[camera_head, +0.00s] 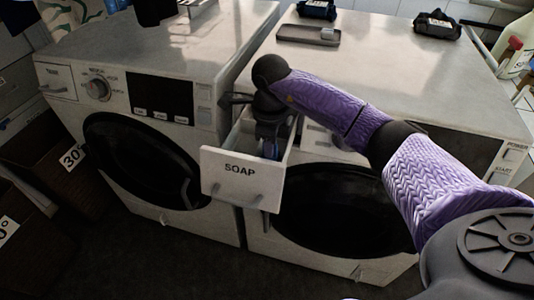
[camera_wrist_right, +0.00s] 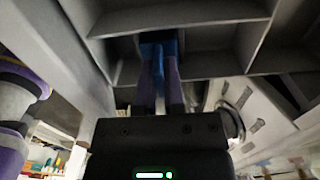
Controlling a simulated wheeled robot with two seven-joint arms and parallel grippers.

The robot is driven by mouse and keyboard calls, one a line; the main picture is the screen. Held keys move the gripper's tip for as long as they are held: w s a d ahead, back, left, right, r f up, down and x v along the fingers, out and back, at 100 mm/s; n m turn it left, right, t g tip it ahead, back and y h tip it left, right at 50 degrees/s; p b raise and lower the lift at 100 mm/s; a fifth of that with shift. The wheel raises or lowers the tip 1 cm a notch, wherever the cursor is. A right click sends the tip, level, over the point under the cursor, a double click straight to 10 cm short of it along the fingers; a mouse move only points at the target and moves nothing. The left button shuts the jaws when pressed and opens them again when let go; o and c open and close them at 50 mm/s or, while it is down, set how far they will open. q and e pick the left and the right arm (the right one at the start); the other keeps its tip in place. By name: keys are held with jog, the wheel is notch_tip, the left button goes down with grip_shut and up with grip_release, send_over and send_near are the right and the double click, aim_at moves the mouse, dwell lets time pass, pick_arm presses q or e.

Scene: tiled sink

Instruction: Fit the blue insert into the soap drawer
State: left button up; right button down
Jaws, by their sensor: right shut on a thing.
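The white soap drawer (camera_head: 240,170), marked SOAP, is pulled out from the right-hand machine. My right gripper (camera_head: 271,140) points down into the drawer and is shut on the blue insert (camera_head: 271,151). In the right wrist view the blue insert (camera_wrist_right: 158,48) is between the two fingers of my right gripper (camera_wrist_right: 160,75), against or close to the grey divided walls of the drawer (camera_wrist_right: 200,28). The insert's lower end is hidden in the head view, so I cannot tell whether it is seated in a compartment. My left gripper is not in view.
Another washing machine (camera_head: 150,50) stands at left. A grey tray (camera_head: 309,34) and dark objects (camera_head: 437,24) lie on the right machine's top (camera_head: 370,75). Dark baskets (camera_head: 62,165) stand at the far left. The floor in front looks clear.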

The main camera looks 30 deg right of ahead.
jog(key=shift+f, duration=0.65)
jog(key=shift+r, duration=0.1)
jog(key=c, duration=0.7)
grip_release()
jog(key=shift+c, duration=0.2)
notch_tip(320, 180, up, 12)
jog(key=p, duration=0.3)
jog(key=shift+f, duration=0.25)
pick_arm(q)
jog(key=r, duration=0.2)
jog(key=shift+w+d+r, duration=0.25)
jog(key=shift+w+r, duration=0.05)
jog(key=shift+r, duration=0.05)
pick_arm(e)
jog(key=shift+r, duration=0.3)
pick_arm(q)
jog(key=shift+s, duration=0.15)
